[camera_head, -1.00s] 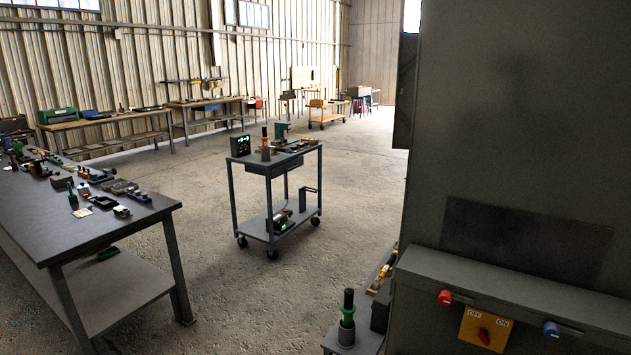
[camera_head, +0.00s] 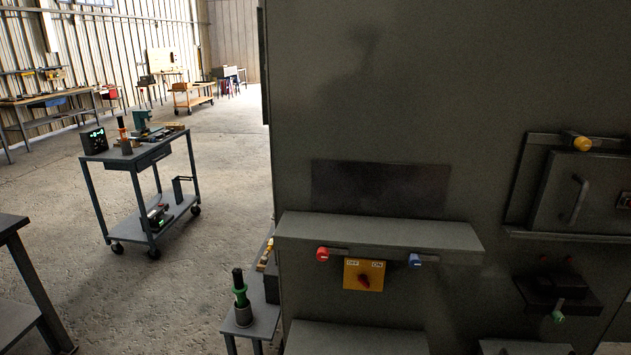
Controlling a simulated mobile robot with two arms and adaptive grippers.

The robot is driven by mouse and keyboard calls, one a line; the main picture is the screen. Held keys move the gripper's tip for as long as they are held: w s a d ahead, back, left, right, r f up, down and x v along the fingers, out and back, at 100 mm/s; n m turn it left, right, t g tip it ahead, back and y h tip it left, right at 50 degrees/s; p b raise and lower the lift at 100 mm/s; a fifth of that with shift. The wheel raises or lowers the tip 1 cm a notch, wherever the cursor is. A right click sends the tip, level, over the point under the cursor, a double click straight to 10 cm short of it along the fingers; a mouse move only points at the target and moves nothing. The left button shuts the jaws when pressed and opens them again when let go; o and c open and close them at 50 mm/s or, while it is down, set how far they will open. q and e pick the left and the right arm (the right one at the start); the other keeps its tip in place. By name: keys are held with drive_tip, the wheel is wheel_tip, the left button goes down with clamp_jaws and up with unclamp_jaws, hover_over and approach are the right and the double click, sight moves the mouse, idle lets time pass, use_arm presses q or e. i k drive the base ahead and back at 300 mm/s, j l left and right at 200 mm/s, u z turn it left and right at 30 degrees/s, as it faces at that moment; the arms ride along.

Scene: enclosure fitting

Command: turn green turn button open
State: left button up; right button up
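The green turn button (camera_head: 558,316) is small, at the lower right of the head view. It sits on the front of a dark block (camera_head: 560,288) on the grey enclosure (camera_head: 400,100). Its turn position is too small to tell. Neither of my grippers is in view.
A yellow button (camera_head: 582,142) is above a door with a handle (camera_head: 576,200). A cart (camera_head: 150,160) stands left; floor between is open.

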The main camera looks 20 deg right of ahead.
sight(558, 317)
drive_tip(key=z, duration=2.2)
